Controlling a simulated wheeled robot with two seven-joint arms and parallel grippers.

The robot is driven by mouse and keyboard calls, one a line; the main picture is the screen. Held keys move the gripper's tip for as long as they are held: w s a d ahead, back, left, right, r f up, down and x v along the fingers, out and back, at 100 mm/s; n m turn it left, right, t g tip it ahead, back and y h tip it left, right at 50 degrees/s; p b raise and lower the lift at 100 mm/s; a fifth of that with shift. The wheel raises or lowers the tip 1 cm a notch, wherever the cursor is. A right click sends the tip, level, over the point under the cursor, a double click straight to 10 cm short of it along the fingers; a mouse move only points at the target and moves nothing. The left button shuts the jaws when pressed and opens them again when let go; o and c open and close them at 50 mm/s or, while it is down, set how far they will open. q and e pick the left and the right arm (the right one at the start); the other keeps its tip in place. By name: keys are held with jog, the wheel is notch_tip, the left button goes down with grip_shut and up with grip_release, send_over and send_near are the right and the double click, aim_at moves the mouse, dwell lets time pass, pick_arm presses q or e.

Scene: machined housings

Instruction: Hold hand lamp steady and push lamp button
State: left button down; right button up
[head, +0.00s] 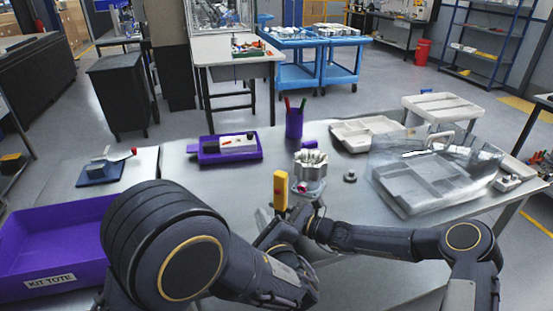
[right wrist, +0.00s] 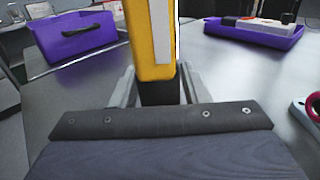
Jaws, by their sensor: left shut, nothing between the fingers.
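The yellow hand lamp (head: 280,190) stands upright above the bench's front middle. In the right wrist view the lamp (right wrist: 150,40) shows a pale strip on its face and a dark lower part between my right gripper's (right wrist: 158,90) two fingers, which are shut on it. In the head view my right gripper comes in from the right, just below the lamp. My left gripper (head: 284,226) is shut and empty, close below the lamp; the arm links partly hide both grippers. I cannot make out the lamp button.
A grey machined housing (head: 311,168) stands just right of the lamp. Behind are a purple tray (head: 255,157) and a purple pen cup (head: 294,124). A clear-lidded case (head: 400,200) lies right; a purple kit tote (head: 85,275) is at left.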

jog(key=shift+o, duration=1.1)
